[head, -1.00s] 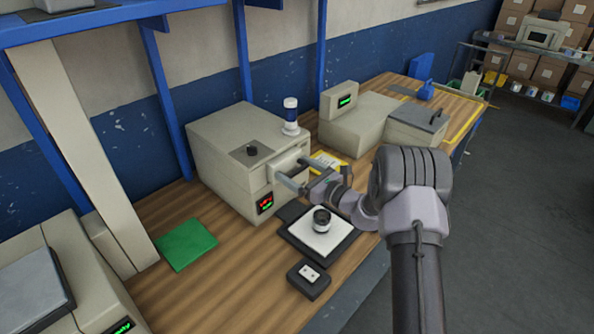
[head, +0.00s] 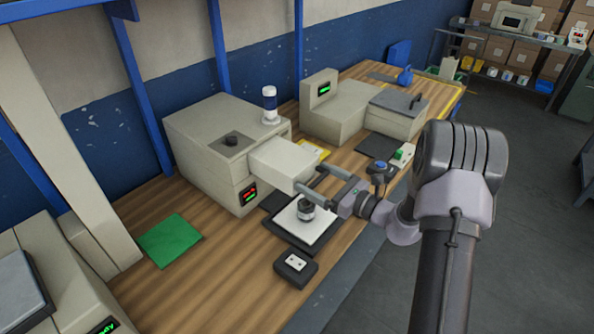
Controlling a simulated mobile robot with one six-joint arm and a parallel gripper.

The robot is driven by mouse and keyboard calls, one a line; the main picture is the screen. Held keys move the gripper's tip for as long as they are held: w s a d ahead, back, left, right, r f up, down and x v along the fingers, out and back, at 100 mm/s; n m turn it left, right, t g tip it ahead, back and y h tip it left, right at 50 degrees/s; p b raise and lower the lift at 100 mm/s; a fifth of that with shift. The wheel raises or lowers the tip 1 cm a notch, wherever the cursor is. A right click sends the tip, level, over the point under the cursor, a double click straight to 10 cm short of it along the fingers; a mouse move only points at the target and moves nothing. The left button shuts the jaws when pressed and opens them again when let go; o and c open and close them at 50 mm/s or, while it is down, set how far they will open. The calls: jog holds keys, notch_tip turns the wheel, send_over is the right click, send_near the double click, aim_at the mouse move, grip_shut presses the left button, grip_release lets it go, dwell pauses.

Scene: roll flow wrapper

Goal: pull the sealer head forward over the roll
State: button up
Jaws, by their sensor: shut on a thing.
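The sealer head (head: 284,161) is a pale box sticking out of the front of the beige wrapper machine (head: 213,140). My gripper (head: 318,180) is at its front end, with its fingers spread around the front handle; the handle itself is mostly hidden by the fingers. The roll (head: 306,209), small and dark with a light band, stands upright on the white pad of the black tray (head: 328,237). The head's front end shows just behind and above the roll; I cannot tell how much of the roll it covers.
A black box with a pale switch plate (head: 296,264) lies in front of the tray. A green mat (head: 170,240) lies to the left. A blue-topped button (head: 379,169) stands close to my arm on the right. A white-and-blue cylinder (head: 270,104) stands on the machine.

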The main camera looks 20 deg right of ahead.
jog(key=v, duration=0.5)
jog(key=shift+s, duration=0.15)
jog(key=shift+f, duration=0.1)
jog(key=o, duration=1.8)
jog(key=shift+d, duration=0.1)
jog(key=shift+s+d, duration=0.3)
jog(key=shift+s, duration=0.05)
jog(key=p+v, duration=0.2)
jog(key=v, duration=1.5)
